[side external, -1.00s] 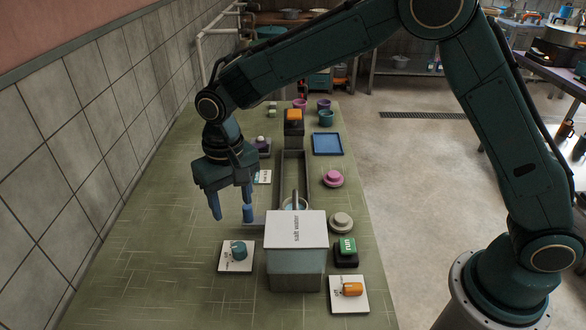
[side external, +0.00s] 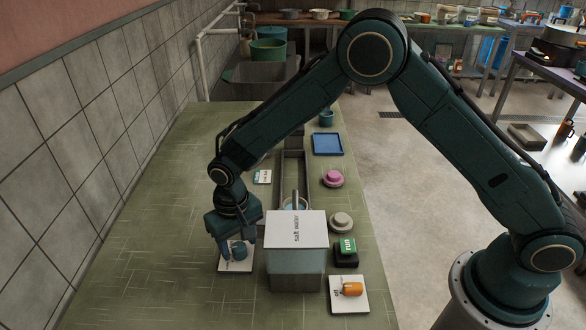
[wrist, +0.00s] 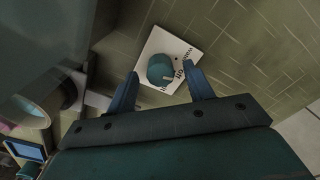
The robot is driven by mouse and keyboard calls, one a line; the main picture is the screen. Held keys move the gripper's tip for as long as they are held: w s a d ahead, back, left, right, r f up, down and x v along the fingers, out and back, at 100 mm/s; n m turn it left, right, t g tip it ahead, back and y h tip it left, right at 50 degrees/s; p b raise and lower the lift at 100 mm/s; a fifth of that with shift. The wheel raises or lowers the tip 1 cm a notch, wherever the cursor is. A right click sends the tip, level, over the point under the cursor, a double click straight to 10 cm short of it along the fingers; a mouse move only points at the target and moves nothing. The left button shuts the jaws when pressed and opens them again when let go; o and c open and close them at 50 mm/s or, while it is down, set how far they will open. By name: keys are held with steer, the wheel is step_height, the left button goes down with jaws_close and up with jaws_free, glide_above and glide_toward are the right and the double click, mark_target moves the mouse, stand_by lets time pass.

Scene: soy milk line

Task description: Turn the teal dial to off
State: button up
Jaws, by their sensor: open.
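The teal dial (side external: 239,250) sits on a white square plate (side external: 236,266) on the green table, left of the salt water box. In the wrist view the dial (wrist: 160,68) shows between and just beyond my two fingertips, with a pale pointer mark at its lower right. Printed letters on its white plate (wrist: 165,38) are only partly readable. My gripper (side external: 233,250) is open, pointing down over the dial; in the wrist view its blue fingers (wrist: 160,80) stand on either side. I cannot tell whether a finger touches the dial.
The salt water box (side external: 296,255) stands close to the right of the dial. A green run button (side external: 347,247) and an orange dial (side external: 352,289) lie beyond it. The table is clear to the left of the dial.

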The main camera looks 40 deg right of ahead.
steer(key=shift+f, duration=0.4)
steer(key=c, duration=1)
steer(key=shift+m, duration=1.4)
steer(key=o, duration=1)
